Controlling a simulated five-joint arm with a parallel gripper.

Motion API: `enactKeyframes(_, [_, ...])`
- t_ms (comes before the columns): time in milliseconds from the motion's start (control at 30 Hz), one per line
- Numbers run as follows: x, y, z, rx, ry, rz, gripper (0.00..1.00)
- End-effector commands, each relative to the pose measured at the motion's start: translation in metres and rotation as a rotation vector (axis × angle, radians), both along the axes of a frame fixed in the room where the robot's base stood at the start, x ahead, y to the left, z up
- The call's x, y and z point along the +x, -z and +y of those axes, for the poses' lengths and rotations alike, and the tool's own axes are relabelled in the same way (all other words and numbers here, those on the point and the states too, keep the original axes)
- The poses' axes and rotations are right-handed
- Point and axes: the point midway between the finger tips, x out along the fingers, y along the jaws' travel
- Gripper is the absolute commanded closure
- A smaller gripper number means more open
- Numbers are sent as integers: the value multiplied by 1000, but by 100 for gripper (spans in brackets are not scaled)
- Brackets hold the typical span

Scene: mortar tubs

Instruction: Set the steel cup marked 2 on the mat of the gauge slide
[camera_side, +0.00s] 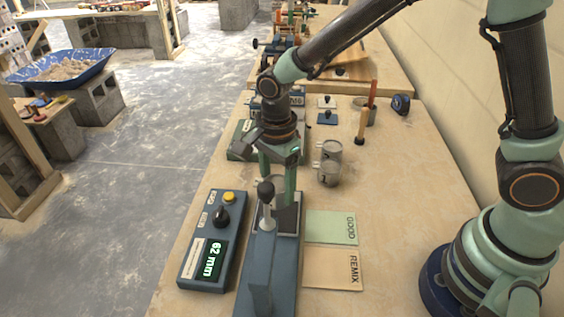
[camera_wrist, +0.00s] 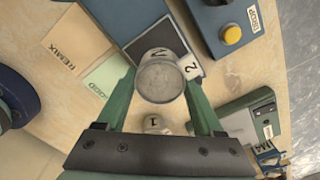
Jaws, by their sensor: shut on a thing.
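The steel cup marked 2 (camera_wrist: 160,80) is between my gripper's green fingers (camera_wrist: 163,84) in the wrist view, with grey mortar inside and a white tag on its side. My gripper (camera_side: 278,172) is shut on it. In the side view the cup (camera_side: 268,183) is partly hidden by the fingers and the black lever knob. The gauge slide (camera_side: 262,270) is a blue-grey stand with a dark mat (camera_wrist: 131,22) at its far end. The cup is at or over the mat's edge; I cannot tell whether it touches.
Two steel cups (camera_side: 329,173) (camera_side: 331,149) stand on the table to the right; one marked 1 (camera_wrist: 154,124) shows in the wrist view. A control box (camera_side: 211,245) reads 62 mm. GOOD (camera_side: 331,227) and REMIX (camera_side: 332,268) cards lie right of the slide.

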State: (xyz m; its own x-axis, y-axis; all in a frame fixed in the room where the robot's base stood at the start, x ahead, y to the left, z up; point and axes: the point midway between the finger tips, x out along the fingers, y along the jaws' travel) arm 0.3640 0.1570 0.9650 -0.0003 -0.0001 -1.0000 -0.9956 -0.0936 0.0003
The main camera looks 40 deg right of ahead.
Motion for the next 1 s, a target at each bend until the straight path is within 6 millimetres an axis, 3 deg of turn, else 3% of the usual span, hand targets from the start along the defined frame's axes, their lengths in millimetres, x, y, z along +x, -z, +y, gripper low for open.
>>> enactKeyframes(400, [0, 43, 0, 0, 0, 0, 100])
enactKeyframes(833, [0, 48, 0, 0, 0, -1, 100])
enactKeyframes(867, [0, 48, 0, 0, 0, 0, 20])
enactKeyframes(900, [0, 48, 0, 0, 0, 0, 5])
enactKeyframes(1000, [0, 48, 0, 0, 0, 0, 1])
